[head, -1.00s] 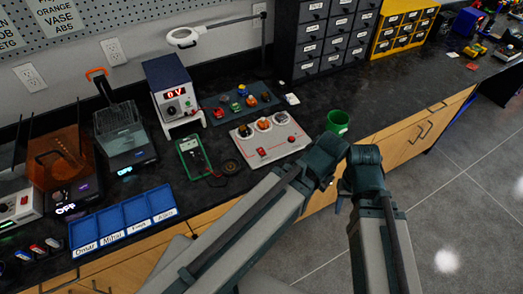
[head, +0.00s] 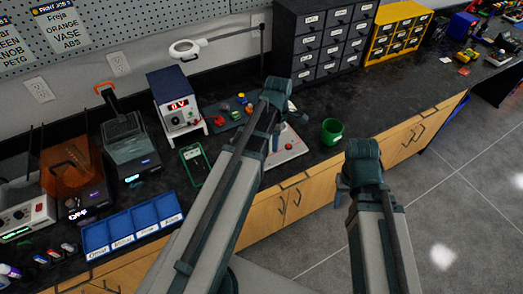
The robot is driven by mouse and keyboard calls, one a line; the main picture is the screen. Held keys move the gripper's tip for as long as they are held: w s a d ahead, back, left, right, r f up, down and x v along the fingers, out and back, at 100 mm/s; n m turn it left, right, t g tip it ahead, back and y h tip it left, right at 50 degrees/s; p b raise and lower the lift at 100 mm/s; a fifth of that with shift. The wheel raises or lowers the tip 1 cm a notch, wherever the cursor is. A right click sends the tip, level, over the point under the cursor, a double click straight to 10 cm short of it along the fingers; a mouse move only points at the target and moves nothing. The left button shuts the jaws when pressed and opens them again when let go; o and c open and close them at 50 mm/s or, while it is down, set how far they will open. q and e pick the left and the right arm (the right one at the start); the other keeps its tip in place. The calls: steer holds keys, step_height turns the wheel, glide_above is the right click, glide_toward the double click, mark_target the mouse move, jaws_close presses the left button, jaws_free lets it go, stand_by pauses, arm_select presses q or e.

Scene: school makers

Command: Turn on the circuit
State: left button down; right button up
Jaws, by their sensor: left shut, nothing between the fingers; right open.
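The light grey circuit panel (head: 294,152) lies on the dark workbench, mostly hidden behind my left arm. A red button or knob (head: 290,146) shows on its right part; the panel's switch and bulbs are covered. The power supply (head: 173,90) stands to the left, its red display reading 0V. My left gripper (head: 276,138) is over the panel, shut and empty, partly hidden by its own wrist; I cannot tell whether it touches the panel. My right gripper (head: 340,190) is open and empty in front of the bench edge.
A green cup (head: 332,131) stands right of the panel. A green-framed multimeter (head: 194,164) and a dark board with coloured parts (head: 222,115) lie to the left. A blue labelled tray (head: 132,222) sits at the front left. Dark drawers (head: 322,40) stand behind.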

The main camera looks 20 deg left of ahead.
arm_select(q)
steer(key=w+a+r+n+p, duration=0.2)
steer(key=a+n, duration=0.5)
steer(key=n, duration=0.1)
steer(key=shift+w+r+h, duration=0.35)
steer(key=shift+r+h, duration=0.05)
steer(key=shift+f, duration=0.15)
steer(key=f+b, duration=0.9)
steer(key=s+d+f+b, duration=0.1)
steer(key=f+b, duration=0.3)
steer(key=shift+d+f+b, duration=0.1)
steer(key=shift+f+b, duration=0.15)
steer(key=shift+b, duration=0.1)
steer(key=shift+f, duration=0.1)
